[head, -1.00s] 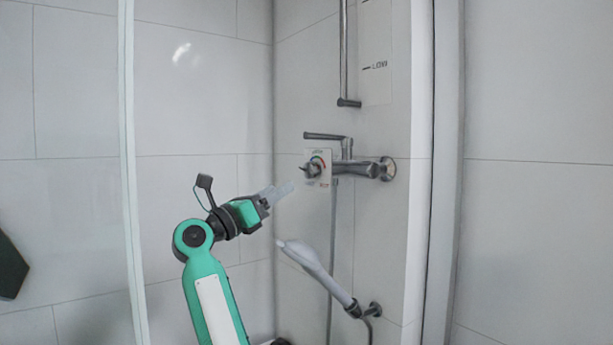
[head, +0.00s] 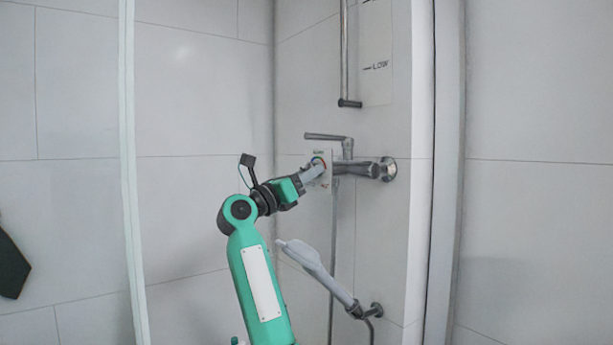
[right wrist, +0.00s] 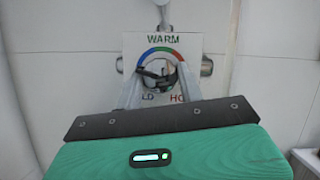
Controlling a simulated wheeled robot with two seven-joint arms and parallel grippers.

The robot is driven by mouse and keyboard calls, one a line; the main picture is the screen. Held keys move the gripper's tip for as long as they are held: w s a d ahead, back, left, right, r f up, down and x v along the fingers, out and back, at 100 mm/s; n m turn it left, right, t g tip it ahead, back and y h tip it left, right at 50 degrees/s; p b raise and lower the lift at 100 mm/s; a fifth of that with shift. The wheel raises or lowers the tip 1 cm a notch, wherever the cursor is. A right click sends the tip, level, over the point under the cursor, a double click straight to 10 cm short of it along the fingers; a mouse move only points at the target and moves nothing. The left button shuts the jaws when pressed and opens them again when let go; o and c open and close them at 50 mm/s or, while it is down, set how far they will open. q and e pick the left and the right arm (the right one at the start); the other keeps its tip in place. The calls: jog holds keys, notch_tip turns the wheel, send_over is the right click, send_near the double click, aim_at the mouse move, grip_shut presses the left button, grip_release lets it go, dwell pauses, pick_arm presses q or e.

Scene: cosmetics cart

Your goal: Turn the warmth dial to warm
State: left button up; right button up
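The warmth dial (right wrist: 161,73) is a dark knob on a white plate (right wrist: 131,45) with a blue, green and red arc. The right wrist view shows WARM above the arc and partly hidden letters at lower left and lower right. In the head view, my right gripper (head: 317,168) is at the plate (head: 328,155), covering much of the dial. In the right wrist view, my right gripper's (right wrist: 161,80) pale fingers stand apart on either side of the knob. I cannot tell whether they touch it, nor where the knob points. My left gripper is not in view.
The metal mixer (head: 362,169) with a lever (head: 325,137) above extends right of the plate to the wall. A grey hand shower (head: 310,263) hangs below on a holder. A vertical rail (head: 344,50) rises above. A glass edge (head: 130,200) stands at left.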

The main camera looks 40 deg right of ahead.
jog(key=c, duration=0.4)
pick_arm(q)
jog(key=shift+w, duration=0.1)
pick_arm(e)
jog(key=shift+m, duration=0.3)
jog(key=shift+c, duration=0.2)
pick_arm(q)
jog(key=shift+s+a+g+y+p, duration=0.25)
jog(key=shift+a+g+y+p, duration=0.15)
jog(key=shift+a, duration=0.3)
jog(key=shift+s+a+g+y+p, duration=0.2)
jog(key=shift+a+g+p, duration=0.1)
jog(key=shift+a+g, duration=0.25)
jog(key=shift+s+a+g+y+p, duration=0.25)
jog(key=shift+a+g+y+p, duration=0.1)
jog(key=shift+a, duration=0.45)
pick_arm(e)
jog(key=shift+w+r+m+g+y, duration=0.15)
jog(key=shift+m+g+y, duration=0.95)
jog(key=shift+m, duration=2.4)
jog(key=shift+w+m+g+y, duration=0.1)
jog(key=shift+m+g+y, duration=0.45)
jog(key=shift+m+g, duration=2)
jog(key=shift+w+r+m+g+y, duration=0.25)
jog(key=shift+m+y, duration=0.6)
jog(key=shift+m, duration=3.6)
jog(key=shift+s+f+g, duration=0.1)
jog(key=shift+f+g, duration=0.15)
jog(key=shift+g, duration=0.05)
jog(key=o, duration=1)
